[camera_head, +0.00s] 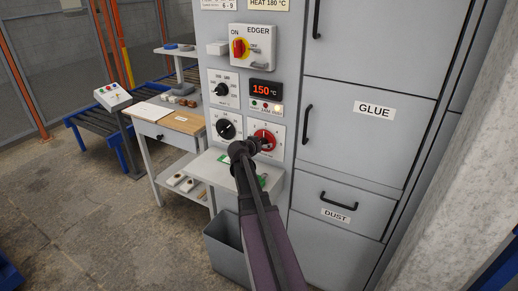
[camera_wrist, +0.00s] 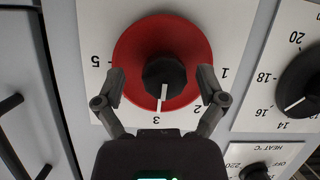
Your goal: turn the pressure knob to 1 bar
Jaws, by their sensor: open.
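The pressure knob is a red disc with a black centre grip and a white pointer; it sits on the panel in the head view (camera_head: 268,134) and fills the upper middle of the wrist view (camera_wrist: 165,35). Its white pointer lines up with the 3 on the scale. The 1 is at its right and the 5 at its left in the wrist view. My gripper (camera_wrist: 161,84) is open, with one finger on each side of the black grip, over the red disc. I cannot tell whether the fingers touch it. In the head view my gripper (camera_head: 254,145) hides part of the knob.
A black knob (camera_head: 226,127) is just left of the red one, and another black heat knob (camera_head: 222,89) is above that. The EDGER switch (camera_head: 240,48) and a 150 °C display (camera_head: 266,90) are higher up. A small shelf (camera_head: 215,167) juts out below.

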